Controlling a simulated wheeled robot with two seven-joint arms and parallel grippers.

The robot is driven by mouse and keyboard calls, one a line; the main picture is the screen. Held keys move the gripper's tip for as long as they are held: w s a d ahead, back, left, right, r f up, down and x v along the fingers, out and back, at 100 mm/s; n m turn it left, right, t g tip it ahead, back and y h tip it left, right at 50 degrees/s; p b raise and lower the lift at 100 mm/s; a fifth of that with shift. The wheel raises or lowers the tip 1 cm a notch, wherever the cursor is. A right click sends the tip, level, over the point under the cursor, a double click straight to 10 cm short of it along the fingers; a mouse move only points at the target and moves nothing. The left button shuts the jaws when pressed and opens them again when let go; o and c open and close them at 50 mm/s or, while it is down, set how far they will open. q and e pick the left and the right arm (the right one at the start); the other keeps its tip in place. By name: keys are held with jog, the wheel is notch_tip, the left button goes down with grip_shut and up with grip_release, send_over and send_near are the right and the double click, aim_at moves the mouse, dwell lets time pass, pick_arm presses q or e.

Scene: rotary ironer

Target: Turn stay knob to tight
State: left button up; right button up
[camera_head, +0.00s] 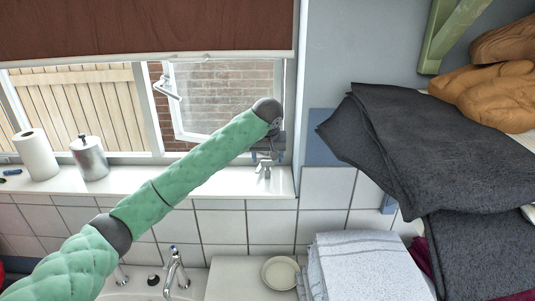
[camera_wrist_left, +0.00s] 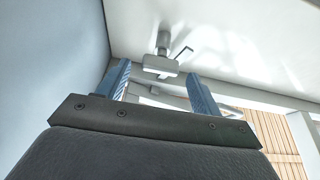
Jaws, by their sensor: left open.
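A small light-grey fitting stands on the white window sill in the head view, and I take it for the stay knob (camera_head: 263,170). In the left wrist view the stay knob (camera_wrist_left: 160,64) shows as a pale block on a round post, with a thin bent rod beside it. My left gripper (camera_head: 265,155) is just above it at the window's right corner. In the wrist view its two blue fingers are apart, one on each side of the block in the picture. I cannot tell whether they touch it. My right gripper is out of view.
The window sash (camera_head: 225,100) stands open behind my left arm. A paper roll (camera_head: 36,155) and a metal canister (camera_head: 89,158) stand on the sill at left. A tap (camera_head: 176,270) and folded towels (camera_head: 367,268) are below. Dark folded cloth (camera_head: 430,145) lies at right.

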pick_arm(q)
jog(key=shift+f, duration=0.4)
jog(key=shift+w+f, duration=0.15)
jog(key=c, duration=1)
